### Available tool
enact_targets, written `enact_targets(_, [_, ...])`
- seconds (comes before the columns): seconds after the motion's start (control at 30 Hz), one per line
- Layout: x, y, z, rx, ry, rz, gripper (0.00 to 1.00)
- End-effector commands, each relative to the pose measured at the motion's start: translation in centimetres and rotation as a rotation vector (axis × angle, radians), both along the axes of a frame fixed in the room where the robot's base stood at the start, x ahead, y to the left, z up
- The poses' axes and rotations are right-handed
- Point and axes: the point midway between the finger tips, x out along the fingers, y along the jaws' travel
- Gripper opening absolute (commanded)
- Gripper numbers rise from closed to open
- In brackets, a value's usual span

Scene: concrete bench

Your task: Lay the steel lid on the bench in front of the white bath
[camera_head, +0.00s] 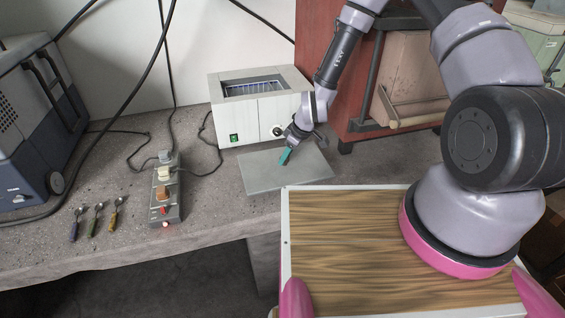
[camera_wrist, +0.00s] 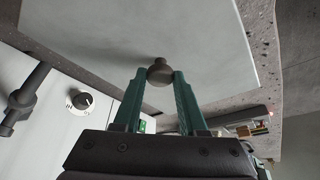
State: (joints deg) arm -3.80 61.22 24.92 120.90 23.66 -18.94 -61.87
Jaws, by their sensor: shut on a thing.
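The steel lid (camera_head: 262,174) is a flat grey plate in front of the white bath (camera_head: 262,112). It lies level, on the bench (camera_head: 130,225) or just above it; I cannot tell which. In the wrist view the lid (camera_wrist: 120,35) fills the top, with its round dark knob (camera_wrist: 160,73) between the green fingertips. My gripper (camera_head: 285,156) is shut on that knob; the fingers also show in the wrist view (camera_wrist: 159,85). The bath stands upright with its top open, showing a rack inside. The knob is hidden behind my fingers in the head view.
A power strip with plugs (camera_head: 165,190) and several small spoons (camera_head: 97,218) lie left of the lid. A blue-grey machine (camera_head: 35,120) stands far left. A dark red cabinet (camera_head: 352,75) stands to the right. Bare bench lies between strip and lid.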

Motion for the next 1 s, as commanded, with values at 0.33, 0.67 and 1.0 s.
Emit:
enact_targets(0.33, [0.6, 1.2, -2.2, 0.001, 0.005, -0.003, 0.0])
enact_targets(0.67, [0.7, 1.2, -3.5, 0.0, 0.0, -0.001, 0.0])
enact_targets(1.0, [0.7, 1.2, -3.7, 0.0, 0.0, -0.001, 0.71])
